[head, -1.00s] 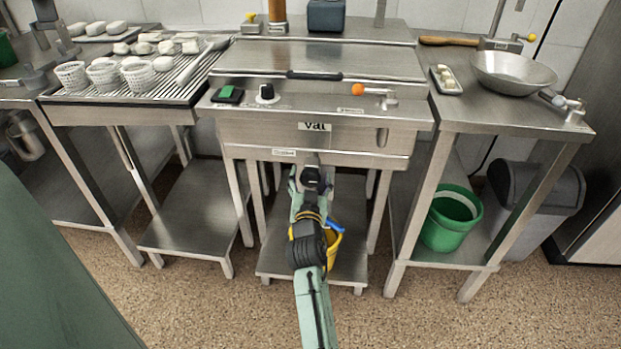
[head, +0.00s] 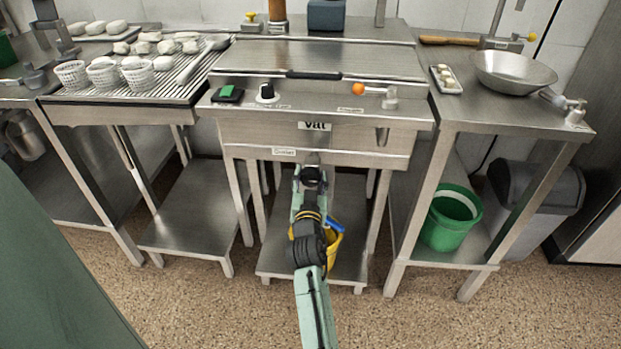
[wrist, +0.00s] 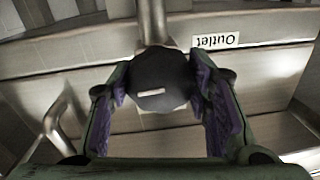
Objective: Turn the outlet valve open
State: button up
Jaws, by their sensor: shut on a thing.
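The outlet valve (wrist: 160,80) is a dark, rounded knob with a pale mark across it, on a metal pipe under the vat (head: 365,133). An "Outlet" label (wrist: 215,41) is beside the pipe and looks upside down in the wrist view. My gripper (wrist: 162,92) is shut on the knob, with one purple-padded finger on each side. In the head view the dark knob (head: 312,175) shows at the end of my arm, below the vat's front.
A yellow bucket (head: 334,246) stands on the shelf under the vat, partly behind my arm. A green bucket (head: 450,232) stands on the right table's lower shelf. Vat legs (head: 375,215) stand on both sides of my arm. The speckled floor (head: 400,320) in front is clear.

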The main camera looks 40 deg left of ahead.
jog(key=shift+n, duration=0.7)
jog(key=o, duration=1.2)
jog(key=shift+s, duration=0.1)
jog(key=v, duration=1.2)
